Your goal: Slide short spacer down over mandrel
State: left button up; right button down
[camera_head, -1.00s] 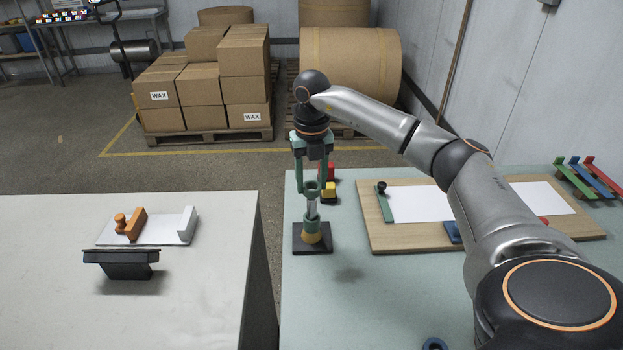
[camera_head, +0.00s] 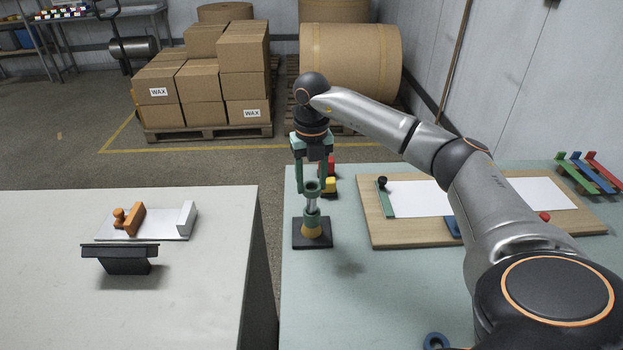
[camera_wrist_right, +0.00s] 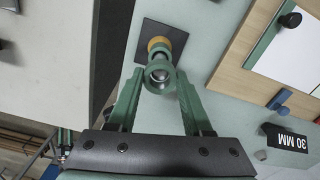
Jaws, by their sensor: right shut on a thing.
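The mandrel (camera_head: 311,204) is a silver rod standing upright on a dark square base plate (camera_head: 298,241). A yellow-orange collar (camera_head: 313,231) is at its foot, with a green sleeve (camera_head: 311,218) above that. My right gripper (camera_head: 312,187) points down over the mandrel, shut on a green ring, which I take as the short spacer (camera_head: 313,186). In the right wrist view, the spacer (camera_wrist_right: 150,84) lies between the fingertips and the mandrel's round silver end (camera_wrist_right: 160,75) shows within its opening. The ring appears around the mandrel's upper part, apart from the lower sleeve. My left gripper is out of view.
A wooden board (camera_head: 376,235) with white paper (camera_head: 415,202) lies right of the mandrel. A blue ring (camera_head: 435,341) lies at the front edge. A separate pale table (camera_head: 200,310) is left, across a gap.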

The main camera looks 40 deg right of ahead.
jog(key=shift+f+b, duration=0.5)
jog(key=shift+f, duration=0.6)
jog(key=shift+c, duration=1.2)
grip_release()
notch_tip(320, 180, up, 13)
jog(key=shift+f, duration=0.2)
jog(key=shift+f, duration=0.1)
